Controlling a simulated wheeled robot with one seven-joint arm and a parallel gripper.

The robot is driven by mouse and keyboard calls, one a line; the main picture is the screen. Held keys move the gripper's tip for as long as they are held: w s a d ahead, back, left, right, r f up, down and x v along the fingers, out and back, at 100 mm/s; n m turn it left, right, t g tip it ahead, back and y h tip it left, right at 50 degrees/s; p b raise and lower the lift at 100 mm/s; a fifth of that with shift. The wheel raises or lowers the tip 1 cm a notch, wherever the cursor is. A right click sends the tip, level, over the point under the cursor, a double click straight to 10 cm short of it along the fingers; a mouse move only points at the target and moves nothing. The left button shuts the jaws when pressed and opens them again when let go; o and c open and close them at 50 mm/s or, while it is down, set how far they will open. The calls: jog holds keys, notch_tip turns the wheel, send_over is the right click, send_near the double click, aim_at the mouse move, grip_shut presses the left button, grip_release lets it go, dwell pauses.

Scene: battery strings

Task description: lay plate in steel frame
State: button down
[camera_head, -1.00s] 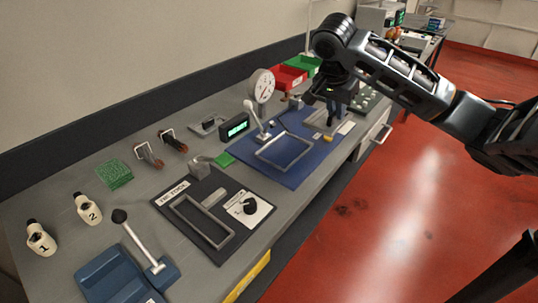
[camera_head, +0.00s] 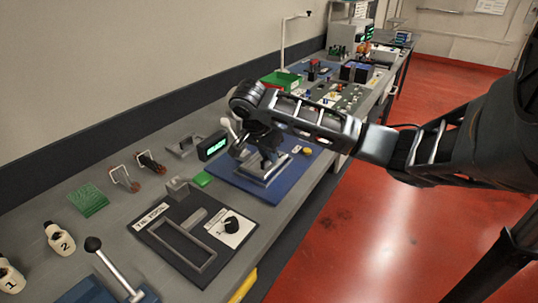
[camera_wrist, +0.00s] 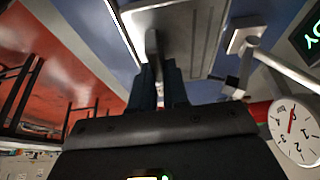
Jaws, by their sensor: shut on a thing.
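My gripper (camera_head: 268,158) is over the blue mat and shut on the upright tab of a flat grey plate. In the wrist view the fingers (camera_wrist: 163,82) clasp this tab and the plate (camera_wrist: 190,38) spreads out beyond them.
A lever stands close behind the gripper, and a dial gauge (camera_wrist: 294,132) shows in the wrist view. A green display (camera_head: 213,146) sits to the left. A dark board (camera_head: 160,236) with another frame lies in front.

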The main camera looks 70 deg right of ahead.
jog(key=shift+f, duration=0.45)
jog(key=c, duration=1.1)
grip_release()
jog(key=shift+f, duration=0.15)
jog(key=p+v, duration=0.3)
jog(key=v, duration=0.7)
jog(key=shift+d, duration=0.2)
jog(key=shift+a+v, duration=0.25)
jog(key=shift+v, duration=0.95)
jog(key=shift+f, duration=0.1)
